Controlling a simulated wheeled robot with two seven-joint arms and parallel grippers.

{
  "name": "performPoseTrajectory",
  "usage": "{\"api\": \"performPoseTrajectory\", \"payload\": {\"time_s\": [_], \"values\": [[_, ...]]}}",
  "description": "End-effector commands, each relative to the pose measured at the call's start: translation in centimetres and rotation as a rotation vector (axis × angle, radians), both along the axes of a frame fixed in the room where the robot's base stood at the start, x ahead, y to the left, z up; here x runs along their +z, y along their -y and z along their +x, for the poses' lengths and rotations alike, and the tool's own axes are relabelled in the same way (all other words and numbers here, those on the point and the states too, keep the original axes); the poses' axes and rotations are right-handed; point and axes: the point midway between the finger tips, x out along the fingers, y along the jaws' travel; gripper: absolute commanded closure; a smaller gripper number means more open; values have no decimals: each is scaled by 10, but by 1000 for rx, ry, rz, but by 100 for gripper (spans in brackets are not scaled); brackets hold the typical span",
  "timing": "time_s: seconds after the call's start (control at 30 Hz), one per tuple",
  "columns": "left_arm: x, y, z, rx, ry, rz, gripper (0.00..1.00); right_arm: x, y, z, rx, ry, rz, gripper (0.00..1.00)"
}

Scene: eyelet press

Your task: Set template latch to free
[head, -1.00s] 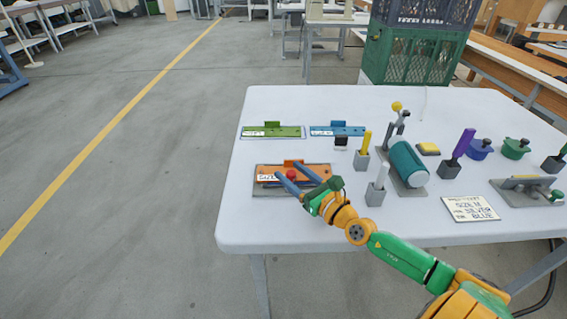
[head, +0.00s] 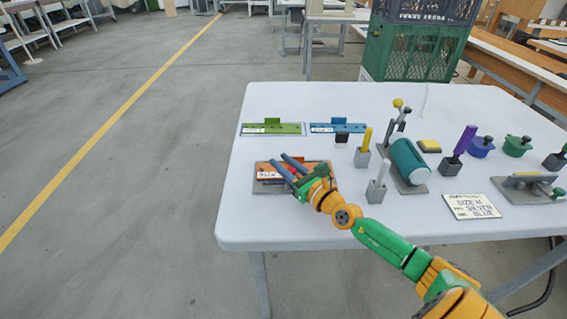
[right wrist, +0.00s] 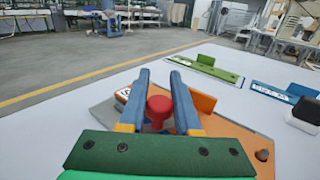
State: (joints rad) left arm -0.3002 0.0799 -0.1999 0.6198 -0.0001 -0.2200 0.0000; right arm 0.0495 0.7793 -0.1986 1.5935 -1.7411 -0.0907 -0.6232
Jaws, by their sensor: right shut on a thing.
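The orange template (head: 262,168) sits on a grey base plate (head: 264,188) at the near left of the table. In the right wrist view, a round red knob (right wrist: 159,106) stands on this fixture; I take it for the latch's knob. My right gripper (head: 278,160) reaches over the fixture, and its blue fingers (right wrist: 160,75) are shut on the red knob, one on each side. The latch's pointer or setting is not readable. My left gripper is not in view.
Behind lie a green template (head: 285,129) and a blue template (head: 350,128). Right of my gripper stand a white-handled tool (head: 378,187), a yellow-handled tool (head: 365,142) and the press with its teal cylinder (head: 408,160). A size card (head: 471,206) lies nearer the front edge.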

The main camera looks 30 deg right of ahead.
Motion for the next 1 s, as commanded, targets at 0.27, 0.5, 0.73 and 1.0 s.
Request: {"api": "performPoseTrajectory", "payload": {"time_s": [0.27, 0.5, 0.73, 1.0], "values": [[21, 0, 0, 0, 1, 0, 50, 6, 2, -1, -56, -1, 7, 100], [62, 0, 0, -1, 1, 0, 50, 9, 7, -4, -221, -4, 5, 100], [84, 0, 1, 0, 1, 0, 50, 4, 13, -9, -439, -4, 4, 100], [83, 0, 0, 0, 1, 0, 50, -1, 20, -17, -688, -3, 4, 100]]}}
